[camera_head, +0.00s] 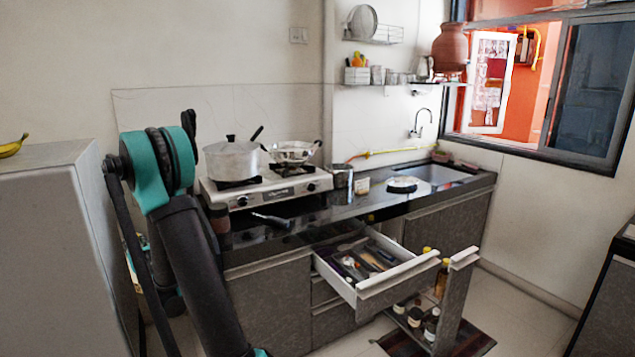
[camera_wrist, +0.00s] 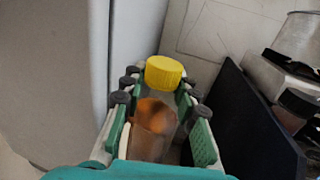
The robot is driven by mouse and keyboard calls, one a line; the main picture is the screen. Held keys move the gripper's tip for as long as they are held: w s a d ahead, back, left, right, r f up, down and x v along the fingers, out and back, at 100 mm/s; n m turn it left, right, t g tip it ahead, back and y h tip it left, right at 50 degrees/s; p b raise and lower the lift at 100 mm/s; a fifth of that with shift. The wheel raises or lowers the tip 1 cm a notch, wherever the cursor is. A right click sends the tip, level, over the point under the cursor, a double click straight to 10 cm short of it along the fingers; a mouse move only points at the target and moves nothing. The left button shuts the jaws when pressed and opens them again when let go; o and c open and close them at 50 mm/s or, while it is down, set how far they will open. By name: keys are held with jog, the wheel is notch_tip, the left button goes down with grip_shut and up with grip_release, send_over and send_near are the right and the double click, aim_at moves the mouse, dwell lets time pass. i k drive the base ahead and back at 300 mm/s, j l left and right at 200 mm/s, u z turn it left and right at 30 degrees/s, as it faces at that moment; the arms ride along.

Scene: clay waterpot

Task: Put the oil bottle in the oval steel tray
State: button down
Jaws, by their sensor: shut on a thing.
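The oil bottle (camera_wrist: 154,116), clear with a yellow cap and amber contents, stands between the fingers of my gripper (camera_wrist: 160,88) in the wrist view. The gripper is shut on it, with the cap showing beyond the fingertips. In the head view the gripper and held bottle are mostly hidden behind my arm, in the gap between the grey fridge and the counter. I cannot make out an oval steel tray for certain.
The fridge (camera_head: 45,230) is close on the left. A stove (camera_head: 265,185) with a lidded pot (camera_head: 232,158) and a pan (camera_head: 293,151) is on the counter. An open drawer (camera_head: 372,265) and a pull-out rack with bottles (camera_head: 441,275) jut into the floor space.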

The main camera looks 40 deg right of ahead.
aim_at(410, 183)
jog(key=k+l, duration=0.15)
jog(key=l, duration=0.25)
jog(key=k+l, duration=0.15)
jog(key=l, duration=0.2)
jog(key=k+l, duration=0.15)
jog(key=l, duration=0.25)
jog(key=k+l, duration=0.15)
jog(key=l, duration=0.25)
jog(key=k+l, duration=0.1)
jog(key=l, duration=0.35)
jog(key=k+l, duration=0.1)
jog(key=l, duration=0.3)
jog(key=k+l, duration=0.1)
jog(key=l, duration=0.35)
jog(key=k+l, duration=0.1)
jog(key=l, duration=0.35)
